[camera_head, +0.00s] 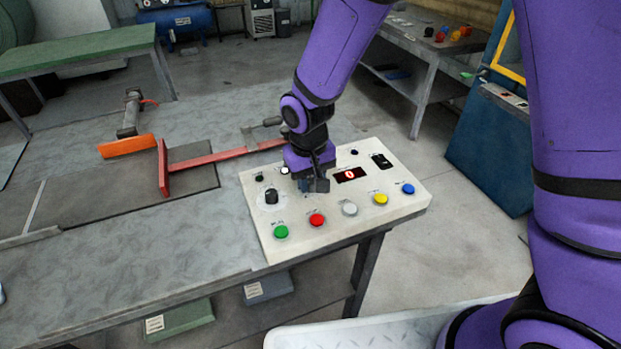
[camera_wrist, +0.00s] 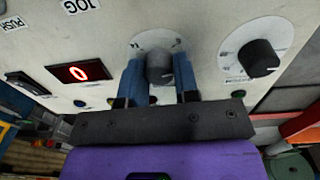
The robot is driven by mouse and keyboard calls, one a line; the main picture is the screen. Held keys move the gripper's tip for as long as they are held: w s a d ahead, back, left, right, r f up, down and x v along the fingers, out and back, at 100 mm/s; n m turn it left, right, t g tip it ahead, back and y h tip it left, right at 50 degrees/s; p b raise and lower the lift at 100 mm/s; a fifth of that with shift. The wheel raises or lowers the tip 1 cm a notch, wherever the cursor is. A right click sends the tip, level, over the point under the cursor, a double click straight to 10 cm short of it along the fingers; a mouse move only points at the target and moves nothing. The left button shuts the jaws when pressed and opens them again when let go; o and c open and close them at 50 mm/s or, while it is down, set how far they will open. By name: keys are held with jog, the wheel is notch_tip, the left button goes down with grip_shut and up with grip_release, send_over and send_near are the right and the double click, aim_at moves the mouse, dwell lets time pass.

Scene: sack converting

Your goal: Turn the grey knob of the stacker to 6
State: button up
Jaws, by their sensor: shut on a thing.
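The stacker's control panel (camera_head: 335,233) is a pale box on the table's right end. In the wrist view, the grey knob (camera_wrist: 158,66) sits on a round white dial between the two blue fingers of my gripper (camera_wrist: 158,76). My gripper is shut on this knob, a finger on each side. The dial's numbers are too blurred and covered to read. In the head view, my gripper (camera_head: 315,185) comes down on the panel and hides the knob. The red display (camera_head: 349,174) reads 0, and it also shows in the wrist view (camera_wrist: 80,72).
A black knob (camera_head: 271,197) with its own dial stands beside the gripped one, also seen in the wrist view (camera_wrist: 258,58). Green (camera_head: 281,232), red (camera_head: 317,220), white, yellow and blue buttons line the panel's front. A red bar tool (camera_head: 205,161) lies left behind the panel.

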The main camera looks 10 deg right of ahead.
aim_at(310, 182)
jog(key=n, duration=0.6)
jog(key=shift+n, duration=0.4)
dwell(0.3)
jog(key=o, duration=0.9)
jog(key=shift+r, duration=0.15)
notch_tip(310, 182, up, 11)
jog(key=shift+s+a+f, duration=0.1)
jog(key=shift+s+f, duration=0.05)
jog(key=shift+f, duration=0.05)
